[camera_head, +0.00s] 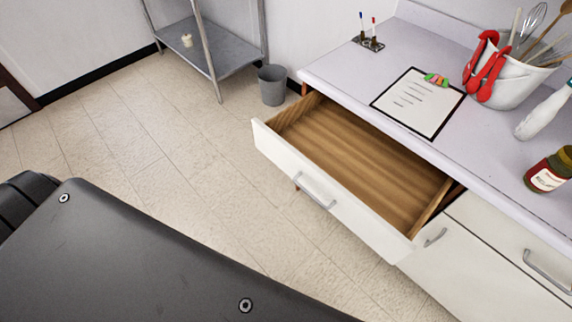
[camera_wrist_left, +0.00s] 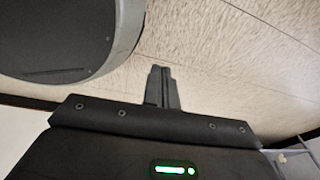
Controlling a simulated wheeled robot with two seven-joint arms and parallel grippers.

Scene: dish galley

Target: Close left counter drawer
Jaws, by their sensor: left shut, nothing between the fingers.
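The left counter drawer (camera_head: 370,170) is pulled well out from under the counter in the head view. Its wooden inside looks empty. Its white front (camera_head: 330,192) carries a grey bar handle (camera_head: 314,190) and faces the open floor. My left gripper (camera_wrist_left: 161,72) shows only in the left wrist view, with its two fingers together and nothing between them. Floor tiles lie behind it there, and it is apart from the drawer. My right gripper is in neither view.
The counter top (camera_head: 345,65) holds a clipboard (camera_head: 418,102), a pen holder (camera_head: 368,42), a utensil crock (camera_head: 505,82) and a jar (camera_head: 549,170). A grey bin (camera_head: 272,85) and a metal shelf (camera_head: 215,50) stand beyond the drawer. The floor (camera_head: 160,140) left of the drawer is clear.

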